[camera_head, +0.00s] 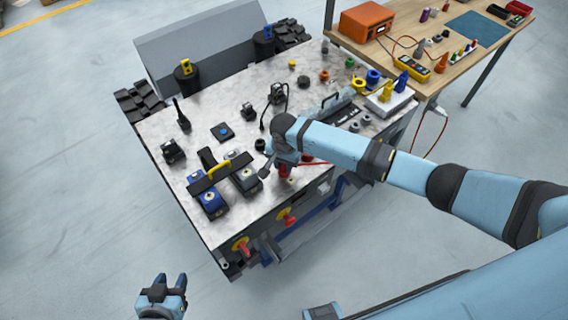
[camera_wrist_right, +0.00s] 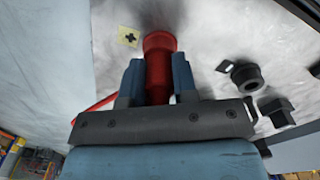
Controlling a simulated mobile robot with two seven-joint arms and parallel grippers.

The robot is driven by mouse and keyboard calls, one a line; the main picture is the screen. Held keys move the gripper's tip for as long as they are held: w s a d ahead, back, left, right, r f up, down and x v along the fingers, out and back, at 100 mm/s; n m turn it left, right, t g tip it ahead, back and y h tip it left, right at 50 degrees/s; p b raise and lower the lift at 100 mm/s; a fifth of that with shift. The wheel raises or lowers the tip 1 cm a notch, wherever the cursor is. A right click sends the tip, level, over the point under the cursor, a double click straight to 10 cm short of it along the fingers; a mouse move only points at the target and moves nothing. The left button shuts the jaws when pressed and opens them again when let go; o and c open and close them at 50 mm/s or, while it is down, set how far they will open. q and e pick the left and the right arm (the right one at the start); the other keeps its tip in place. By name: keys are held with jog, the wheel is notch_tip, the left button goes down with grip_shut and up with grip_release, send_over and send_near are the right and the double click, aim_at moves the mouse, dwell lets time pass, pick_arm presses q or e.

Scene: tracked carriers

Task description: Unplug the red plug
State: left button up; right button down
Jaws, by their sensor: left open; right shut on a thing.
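The red plug (camera_wrist_right: 160,75) stands between the two fingers of my right gripper (camera_wrist_right: 158,82) in the right wrist view. The gripper is shut on it. In the head view the red plug (camera_head: 285,172) shows just below my right gripper (camera_head: 283,165), near the front edge of the grey carrier top (camera_head: 225,100). A red cable (camera_head: 313,160) runs off to the right of it. The wrist view does not clearly show whether the plug's far end sits in a socket. My left gripper (camera_head: 163,284) is open and empty, low over the floor in front of the carrier.
Blue battery-like blocks with a yellow handle (camera_head: 218,170) stand left of my right gripper. A grey toolbox (camera_head: 338,104) and a white block with yellow and blue plugs (camera_head: 390,100) stand to the right. A wooden bench (camera_head: 470,65) is at the back right. Floor left is clear.

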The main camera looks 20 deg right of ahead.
jog(key=shift+r, duration=0.15)
jog(key=shift+r+p, duration=0.95)
jog(key=shift+p, duration=0.3)
jog(key=shift+r+p, duration=0.3)
jog(key=shift+p, duration=0.05)
jog(key=shift+r, duration=0.1)
jog(key=shift+r+p, duration=0.25)
jog(key=shift+p, duration=0.2)
notch_tip(320, 180, up, 3)
jog(key=p, duration=0.3)
jog(key=shift+p, duration=0.3)
jog(key=c, duration=1.5)
grip_release()
jog(key=shift+f, duration=0.1)
jog(key=c, duration=0.3)
